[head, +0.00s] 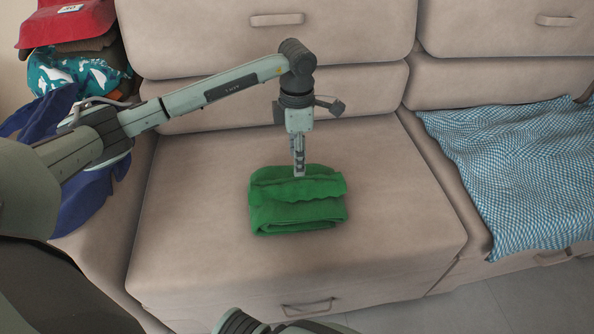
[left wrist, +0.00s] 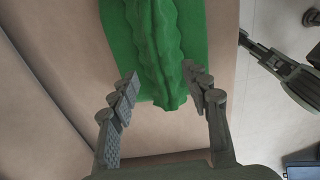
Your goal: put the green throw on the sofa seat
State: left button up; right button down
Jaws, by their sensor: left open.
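The green throw (head: 297,212) lies folded on the beige sofa seat (head: 205,240), near the middle of the left cushion. My left gripper (head: 299,172) points down at the throw's far part. In the left wrist view the green throw (left wrist: 158,45) has a raised fold between the two open fingers of my left gripper (left wrist: 165,92). The fingers stand on either side of the fold, and a gap shows at the left finger. Part of my right gripper (left wrist: 275,62) shows at the right of the left wrist view; its jaw state is unclear.
A blue-and-white patterned cloth (head: 520,170) covers the right seat. A red bin (head: 65,22), a teal-and-white cloth (head: 75,75) and a dark blue cloth (head: 85,200) are at the left arm side. Bare seat surrounds the throw.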

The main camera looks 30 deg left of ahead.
pick_arm(q)
notch_tip(320, 180, up, 4)
jog(key=shift+r, duration=0.1)
pick_arm(e)
jog(key=shift+w+r, duration=0.1)
jog(key=shift+r, duration=0.25)
jog(key=shift+s+f, duration=0.15)
jog(key=shift+s, duration=0.15)
jog(key=shift+w, duration=0.35)
dwell(0.4)
